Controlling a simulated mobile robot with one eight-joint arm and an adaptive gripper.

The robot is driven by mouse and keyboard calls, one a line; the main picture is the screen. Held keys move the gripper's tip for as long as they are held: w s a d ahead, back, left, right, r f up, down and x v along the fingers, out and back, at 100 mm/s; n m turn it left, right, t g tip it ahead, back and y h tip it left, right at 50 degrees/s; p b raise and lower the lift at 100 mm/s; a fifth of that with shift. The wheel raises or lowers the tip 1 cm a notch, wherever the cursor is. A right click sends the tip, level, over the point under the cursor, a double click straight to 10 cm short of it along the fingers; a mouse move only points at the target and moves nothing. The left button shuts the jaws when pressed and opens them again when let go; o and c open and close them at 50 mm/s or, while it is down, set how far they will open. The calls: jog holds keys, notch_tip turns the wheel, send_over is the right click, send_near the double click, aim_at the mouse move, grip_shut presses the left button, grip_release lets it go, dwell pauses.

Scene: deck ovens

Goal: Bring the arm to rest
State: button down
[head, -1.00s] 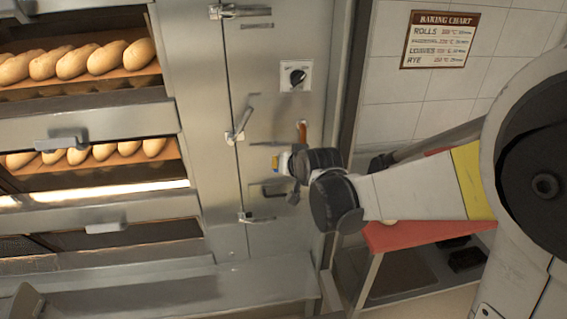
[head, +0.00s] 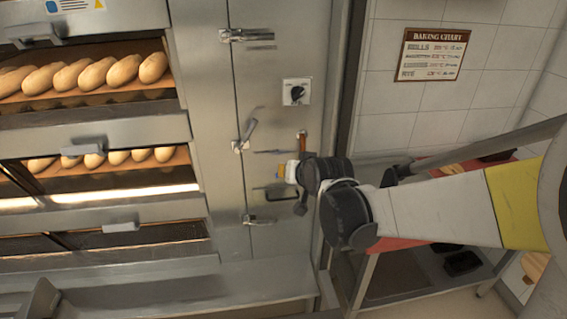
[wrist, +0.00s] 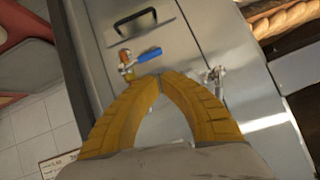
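My arm reaches from the right edge of the head view toward a tall steel panel beside the ovens. My gripper (head: 281,171) is small there, with a bit of yellow finger showing in front of the panel. In the wrist view, its two yellow fingers (wrist: 160,77) curve together and their tips meet, with nothing seen between them. A blue lever (wrist: 148,54) on a copper-coloured fitting (wrist: 125,58) shows just past the tips. I cannot tell whether the tips touch it.
Deck ovens (head: 90,130) with bread rolls stand at left. The steel panel (head: 265,60) carries a knob (head: 297,92), latches and a dark handle (wrist: 133,20). A red-topped table (head: 395,244) stands below my arm. A baking chart (head: 432,54) hangs on the tiled wall.

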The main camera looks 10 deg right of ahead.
jog(key=s+d+f+g+b, duration=0.2)
jog(key=s+d+f+b, duration=0.1)
jog(key=s, duration=1.1)
jog(key=s+d+f+n+g+h+b, duration=0.1)
jog(key=s+d+f+g+b, duration=0.1)
jog(key=s, duration=1.2)
notch_tip(320, 180, down, 2)
jog(key=shift+d+f+h+b, duration=0.3)
jog(key=shift+d+b, duration=0.35)
jog(key=shift+b, duration=0.25)
jog(key=shift+w, duration=0.1)
